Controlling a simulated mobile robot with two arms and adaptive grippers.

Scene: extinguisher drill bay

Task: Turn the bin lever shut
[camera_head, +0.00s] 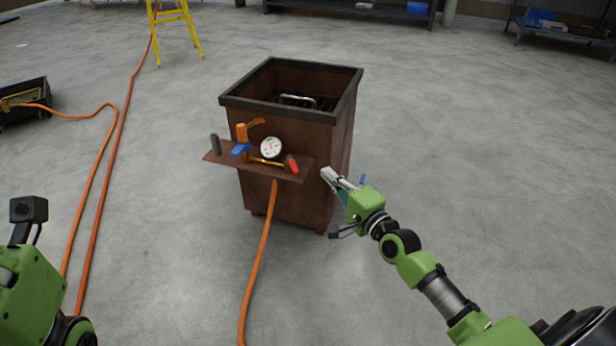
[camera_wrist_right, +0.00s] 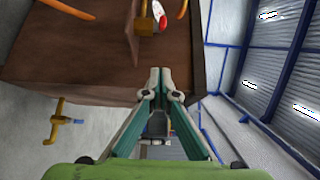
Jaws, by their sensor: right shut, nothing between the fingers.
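The brown bin (camera_head: 297,200) stands upright on the floor, with a small brown shelf (camera_head: 225,159) on its near side. The shelf carries an orange upright with a lever-like orange arm (camera_head: 256,122), a blue handle (camera_head: 240,150), a white gauge (camera_head: 271,147) and a red-tipped brass fitting (camera_head: 292,164). I cannot tell which is the bin lever. My right gripper (camera_head: 327,174) is shut and empty, just right of the shelf. The right wrist view shows its fingertips (camera_wrist_right: 160,75) together near the bin's brown face (camera_wrist_right: 75,55). Only my left gripper's green body (camera_head: 28,295) shows; its fingers are hidden.
An orange hose (camera_head: 258,265) runs down from the shelf to the floor. Another hose (camera_head: 124,110) lies at left, near a black box (camera_head: 24,98). A yellow ladder (camera_head: 175,25) stands behind. Open floor lies right of the bin.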

